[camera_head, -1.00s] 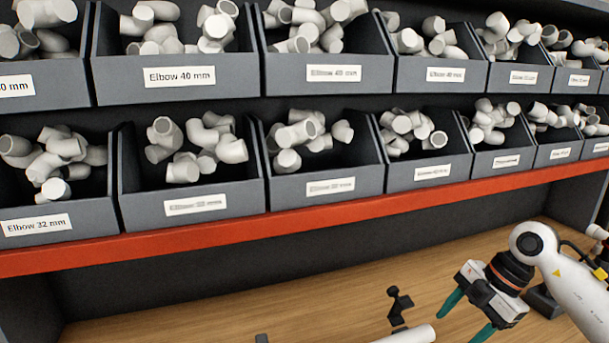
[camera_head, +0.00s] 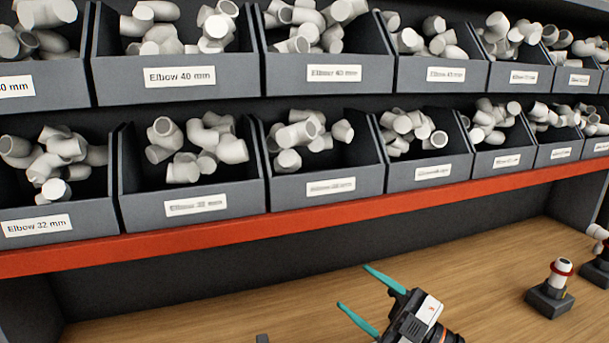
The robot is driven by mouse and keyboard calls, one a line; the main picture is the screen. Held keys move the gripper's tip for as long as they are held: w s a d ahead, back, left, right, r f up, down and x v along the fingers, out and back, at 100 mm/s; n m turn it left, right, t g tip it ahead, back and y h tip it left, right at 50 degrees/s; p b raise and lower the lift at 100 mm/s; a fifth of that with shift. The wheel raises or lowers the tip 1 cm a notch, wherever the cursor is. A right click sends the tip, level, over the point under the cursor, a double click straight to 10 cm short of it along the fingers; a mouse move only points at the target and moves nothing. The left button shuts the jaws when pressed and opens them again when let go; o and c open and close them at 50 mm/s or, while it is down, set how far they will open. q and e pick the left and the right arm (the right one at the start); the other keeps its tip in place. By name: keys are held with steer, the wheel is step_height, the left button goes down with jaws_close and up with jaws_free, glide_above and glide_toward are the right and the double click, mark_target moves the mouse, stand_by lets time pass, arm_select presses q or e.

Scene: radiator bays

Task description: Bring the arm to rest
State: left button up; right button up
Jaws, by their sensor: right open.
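My right gripper (camera_head: 356,293) is low in the head view, right of the middle, above the wooden worktop (camera_head: 480,275). Its two teal fingers are spread apart and point up and to the left, toward the back of the bench. Nothing shows between them. The rest of my right arm is mostly cut off by the bottom edge. My left gripper is not in the picture.
Two rows of grey bins (camera_head: 190,190) with white pipe elbows stand behind the worktop, above a red rail (camera_head: 300,223). A white fitting with a red ring (camera_head: 560,270) stands in a dark holder (camera_head: 550,301) at right. The worktop between is clear.

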steer(key=s+d+f+m+t+h, duration=0.2)
steer(key=d+f+m+h, duration=0.4)
steer(key=f+m+h, duration=0.3)
steer(key=s+d+f+m+t+h, duration=0.1)
steer(key=s+d+f+m+h, duration=0.2)
steer(key=d+f+m+h, duration=0.45)
steer(key=s+a+f+m+g+h, duration=0.1)
steer(key=s+f+g, duration=0.55)
steer(key=s, duration=0.35)
steer(key=s+a+f+m+g+h, duration=0.1)
steer(key=s+a+f+g, duration=0.1)
steer(key=s+f+g, duration=0.6)
steer(key=s+f+t, duration=0.1)
steer(key=s+f, duration=0.1)
steer(key=f, duration=1.1)
steer(key=s+f+t, duration=0.1)
steer(key=s+f, duration=0.1)
steer(key=f, duration=1.1)
steer(key=s+d+f+n+g, duration=0.1)
steer(key=s+d+f, duration=0.2)
steer(key=s+f, duration=1.2)
steer(key=shift+s+d, duration=0.15)
steer(key=shift+s, duration=0.3)
